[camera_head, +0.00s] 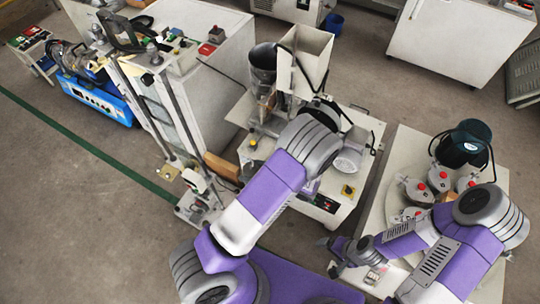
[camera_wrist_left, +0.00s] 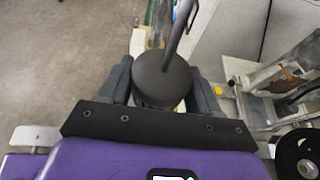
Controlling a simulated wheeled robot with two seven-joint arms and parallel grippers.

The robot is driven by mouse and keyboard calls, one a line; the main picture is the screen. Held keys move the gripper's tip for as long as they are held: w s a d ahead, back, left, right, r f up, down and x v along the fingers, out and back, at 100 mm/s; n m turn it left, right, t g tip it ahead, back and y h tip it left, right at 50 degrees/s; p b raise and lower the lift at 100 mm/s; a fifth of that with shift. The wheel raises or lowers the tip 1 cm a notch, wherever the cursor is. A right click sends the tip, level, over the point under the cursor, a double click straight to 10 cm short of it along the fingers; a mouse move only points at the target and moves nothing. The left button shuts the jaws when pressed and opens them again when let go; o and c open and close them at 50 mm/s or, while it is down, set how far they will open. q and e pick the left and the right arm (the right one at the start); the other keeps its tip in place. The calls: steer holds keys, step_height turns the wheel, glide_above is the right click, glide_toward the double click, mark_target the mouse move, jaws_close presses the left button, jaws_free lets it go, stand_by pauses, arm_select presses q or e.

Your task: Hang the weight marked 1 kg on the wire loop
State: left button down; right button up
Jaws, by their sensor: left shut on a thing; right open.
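In the left wrist view a dark round weight (camera_wrist_left: 162,84) with a metal hook (camera_wrist_left: 180,32) rising from its top sits between the fingers of my left gripper (camera_wrist_left: 162,72). The gripper is shut on it. No marking can be read on the weight. In the head view my left arm covers its own gripper and the weight. My right gripper (camera_head: 336,256) is open, beside the front left edge of the right-hand table. I cannot make out the wire loop in either view.
A white machine (camera_head: 318,214) with a hopper (camera_head: 304,58) stands in the middle. A tall column rig (camera_head: 170,122) is to its left. The right-hand table (camera_head: 399,152) holds red-topped containers (camera_head: 418,191) and a dark green pot (camera_head: 464,144). Floor is free at the left.

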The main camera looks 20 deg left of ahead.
arm_select(q)
steer(key=s+d+f+n+g+h+b, duration=0.15)
steer(key=s+f+n+g+h, duration=0.55)
steer(key=s+f+n+g, duration=0.7)
steer(key=s+d+f+n+t+h+b, duration=0.1)
steer(key=d+f+n+t+h, duration=0.2)
steer(key=d+f+n+h, duration=1.05)
steer(key=w+a+f+n+t+h+b, duration=0.1)
steer(key=w+a+f+n+t+h, duration=0.15)
steer(key=w+n+t, duration=0.35)
steer(key=w+a+f+n+t+h, duration=0.1)
steer(key=w+f+n+t+h, duration=0.25)
steer(key=n+t, duration=0.4)
steer(key=w+a+f+n+t+y+b, duration=0.1)
steer(key=a+f+n+t+y, duration=0.45)
steer(key=a, duration=0.25)
steer(key=a+f+n+t+y, duration=0.4)
steer(key=a+f+n+y, duration=0.15)
steer(key=a, duration=0.25)
steer(key=w+f+b, duration=0.1)
steer(key=w+b, duration=0.3)
steer(key=w, duration=1.2)
steer(key=shift+d+f+h+b, duration=0.35)
steer(key=shift+d+h, duration=0.1)
steer(key=shift+s+d+f, duration=0.1)
steer(key=shift+s+f, duration=0.1)
steer(key=shift+f, duration=0.35)
